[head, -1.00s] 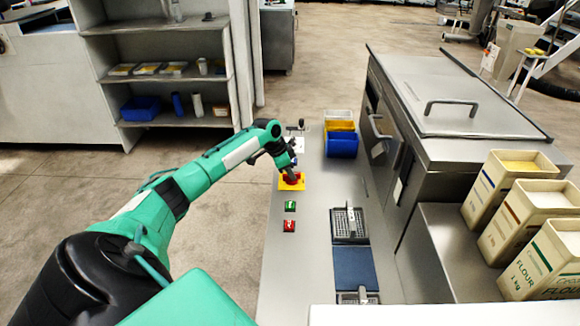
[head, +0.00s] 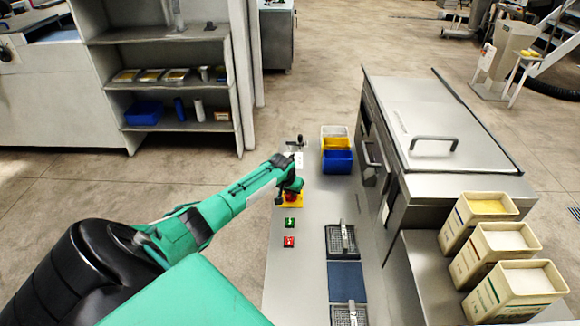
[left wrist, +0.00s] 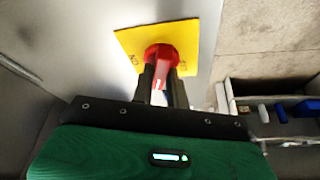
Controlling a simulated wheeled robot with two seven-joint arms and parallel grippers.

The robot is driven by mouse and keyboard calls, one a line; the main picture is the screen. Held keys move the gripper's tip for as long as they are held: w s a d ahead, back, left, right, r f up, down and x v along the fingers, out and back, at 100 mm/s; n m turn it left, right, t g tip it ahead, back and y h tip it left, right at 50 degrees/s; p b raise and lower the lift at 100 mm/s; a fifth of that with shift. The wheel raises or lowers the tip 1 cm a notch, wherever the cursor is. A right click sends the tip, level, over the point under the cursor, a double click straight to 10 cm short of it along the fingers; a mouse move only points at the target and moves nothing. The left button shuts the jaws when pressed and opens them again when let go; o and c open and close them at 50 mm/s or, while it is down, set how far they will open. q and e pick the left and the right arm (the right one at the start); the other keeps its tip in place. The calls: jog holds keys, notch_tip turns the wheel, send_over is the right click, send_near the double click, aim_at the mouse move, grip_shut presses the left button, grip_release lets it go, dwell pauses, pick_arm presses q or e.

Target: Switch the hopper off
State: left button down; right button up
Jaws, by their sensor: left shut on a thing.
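A red rotary switch (left wrist: 161,60) sits on a yellow plate (left wrist: 201,45) in the left wrist view. My left gripper (left wrist: 160,85) is shut on the red switch, one dark finger on each side of its handle. In the head view, the yellow plate (head: 300,206) and the red switch (head: 291,197) show on the steel table, partly hidden by my left gripper (head: 291,190). A green button (head: 290,222) and a red button (head: 289,241) sit on the table in front of the plate. My right gripper is not in view.
Blue (head: 337,161) and yellow (head: 334,143) bins stand behind on the steel table (head: 290,275). Dark grid-topped pieces lie at its front right. A steel cabinet (head: 450,110) and flour boxes (head: 515,290) stand to the right.

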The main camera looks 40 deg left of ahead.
pick_arm(q)
jog(key=shift+w+d+r+n+y+p, duration=0.1)
jog(key=shift+n+y+p, duration=0.1)
jog(key=shift+n+p, duration=0.35)
jog(key=shift+r+n+y+p, duration=0.1)
jog(key=shift+n+y+p, duration=0.15)
jog(key=shift+n, duration=0.4)
jog(key=shift+f+n+g+y+p, duration=0.2)
jog(key=shift+n+g+p, duration=0.3)
jog(key=shift+n, duration=0.4)
jog(key=c, duration=1.4)
grip_release()
jog(key=shift+r, duration=0.1)
jog(key=b+v, duration=0.1)
jog(key=v, duration=1.2)
jog(key=shift+s+d+r, duration=0.2)
jog(key=shift+r, duration=0.05)
jog(key=shift+s+f, duration=0.1)
